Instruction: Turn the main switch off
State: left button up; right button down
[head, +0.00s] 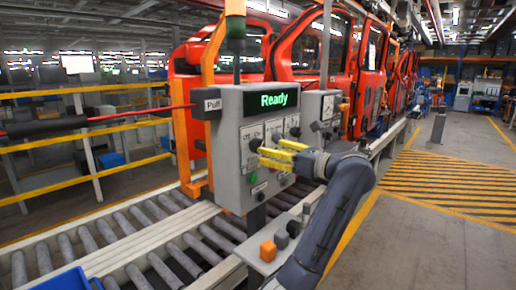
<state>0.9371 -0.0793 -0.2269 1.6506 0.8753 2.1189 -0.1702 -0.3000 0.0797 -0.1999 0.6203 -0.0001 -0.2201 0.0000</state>
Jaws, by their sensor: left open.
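A grey control box (228,160) stands beside the roller line, with a lit green "Ready" display (272,100) on top. Its front carries a row of small switches under labels, with a dark knob (255,145) at the left end. I cannot tell for sure which one is the main switch or read its position. My left gripper (268,150) has yellow fingers and is open, with its tips in front of the box face close to the left knob. I cannot tell whether they touch it. The fingers hide part of the panel. My right gripper is not in view.
A green button (253,179) sits low on the box. An orange block (268,251) and grey pieces lie on a pale shelf below. A "Pull" tag (212,104) hangs at a red cord on the left. Red doors (295,55) hang behind.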

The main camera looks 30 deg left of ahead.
aim_at(258, 147)
pick_arm(q)
jog(key=shift+w+a, duration=0.25)
jog(key=shift+a, duration=1.3)
jog(key=shift+w+a, duration=0.2)
jog(key=shift+a, duration=1.3)
jog(key=shift+c, duration=0.4)
jog(key=c, duration=1.2)
